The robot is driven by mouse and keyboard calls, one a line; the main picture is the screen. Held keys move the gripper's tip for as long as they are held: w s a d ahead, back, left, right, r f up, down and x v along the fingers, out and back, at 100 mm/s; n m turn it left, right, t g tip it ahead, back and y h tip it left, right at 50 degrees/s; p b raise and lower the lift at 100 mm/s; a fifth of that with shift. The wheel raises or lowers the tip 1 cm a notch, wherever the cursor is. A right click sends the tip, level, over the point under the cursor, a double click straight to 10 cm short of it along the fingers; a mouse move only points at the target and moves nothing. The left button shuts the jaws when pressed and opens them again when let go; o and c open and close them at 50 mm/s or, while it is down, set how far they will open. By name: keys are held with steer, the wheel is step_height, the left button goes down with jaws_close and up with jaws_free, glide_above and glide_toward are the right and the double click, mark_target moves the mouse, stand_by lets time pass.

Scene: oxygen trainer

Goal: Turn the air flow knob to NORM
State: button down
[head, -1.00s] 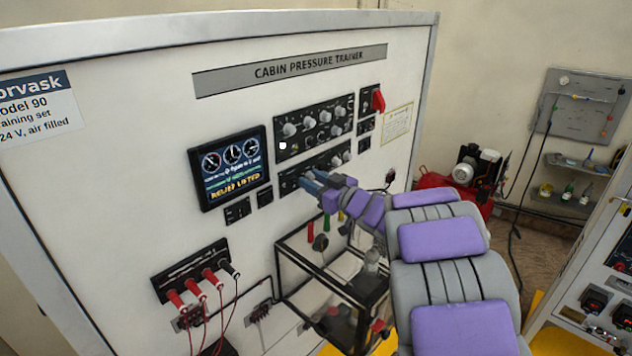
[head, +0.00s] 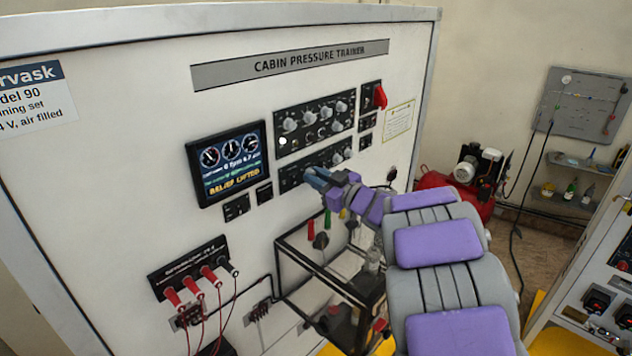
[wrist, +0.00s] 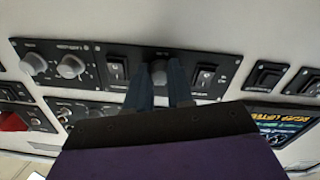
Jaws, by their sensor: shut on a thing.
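A lower black control panel (head: 341,155) is on the white trainer face, below a larger knob panel. My gripper (head: 316,178) is at its left half, fingers against the panel. A rocker switch stands on each side of this knob. Its label and pointer are hidden or too small to read. Two grey knobs (wrist: 71,66) sit farther left on the same panel.
A display (head: 228,163) is left of my gripper. The upper knob panel (head: 314,122) is just above, with a red lever (head: 380,97) at its right. A black frame (head: 330,270) stands out below. Red plugs with cables (head: 197,285) are at lower left.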

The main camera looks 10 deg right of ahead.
steer(key=shift+f+n+b, duration=0.2)
steer(key=shift+n+b, duration=2.75)
steer(key=shift+n, duration=1.15)
steer(key=c, duration=1.4)
jaws_free()
steer(key=o, duration=0.3)
steer(key=shift+s+r, duration=0.15)
steer(key=shift+s, duration=0.1)
steer(key=shift+o, duration=0.5)
steer(key=shift+w+d, duration=0.1)
steer(key=shift+w, duration=0.1)
steer(key=v, duration=1.7)
steer(key=shift+d+f, duration=0.3)
steer(key=shift+f, duration=0.05)
